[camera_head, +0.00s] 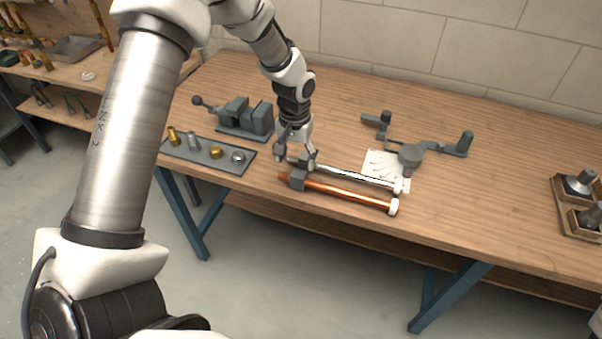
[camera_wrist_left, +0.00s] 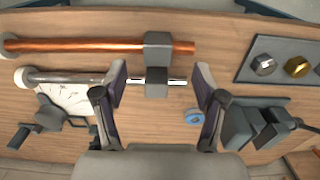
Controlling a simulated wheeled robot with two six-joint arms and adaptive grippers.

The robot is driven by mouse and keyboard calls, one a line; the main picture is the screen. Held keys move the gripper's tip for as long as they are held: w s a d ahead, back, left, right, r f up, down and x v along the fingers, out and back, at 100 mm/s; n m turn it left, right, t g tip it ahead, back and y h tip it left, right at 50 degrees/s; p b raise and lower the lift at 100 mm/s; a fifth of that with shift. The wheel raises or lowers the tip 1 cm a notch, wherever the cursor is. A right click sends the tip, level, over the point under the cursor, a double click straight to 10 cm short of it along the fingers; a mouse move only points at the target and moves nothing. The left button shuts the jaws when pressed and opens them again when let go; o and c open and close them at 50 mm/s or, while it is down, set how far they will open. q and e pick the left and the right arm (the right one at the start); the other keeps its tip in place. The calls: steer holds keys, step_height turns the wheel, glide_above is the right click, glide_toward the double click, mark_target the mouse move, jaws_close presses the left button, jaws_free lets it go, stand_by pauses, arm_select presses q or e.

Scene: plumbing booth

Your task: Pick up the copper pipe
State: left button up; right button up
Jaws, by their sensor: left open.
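The copper pipe (camera_head: 345,192) lies near the front edge of the workbench, its left part in a grey block and a white cap at its right end. In the left wrist view, the copper pipe (camera_wrist_left: 95,46) runs across the top, beyond my fingertips. A silver pipe (camera_head: 350,175) lies parallel behind it, also with a grey block and white end. My left gripper (camera_head: 298,155) is open above the blocks' end of the pipes. In the wrist view, the silver pipe's block shows between the open fingers (camera_wrist_left: 162,80). My right gripper is not in view.
A grey tray (camera_head: 200,157) with brass and steel fittings and a grey vise (camera_head: 245,117) stand left. A grey tool (camera_head: 410,155) and a white sheet (camera_head: 378,163) lie behind the pipes. A wooden holder (camera_head: 570,215) stands far right.

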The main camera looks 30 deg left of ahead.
mark_target(298, 173)
arm_select(q)
steer(key=f+p, duration=0.1)
steer(key=f, duration=0.1)
steer(key=w+f, duration=0.1)
steer(key=f, duration=0.2)
steer(key=shift+w+f+p, duration=0.15)
steer(key=shift+f+p, duration=0.2)
steer(key=shift+p, duration=0.05)
steer(key=shift+f, duration=0.2)
steer(key=c, duration=1.3)
jaws_close()
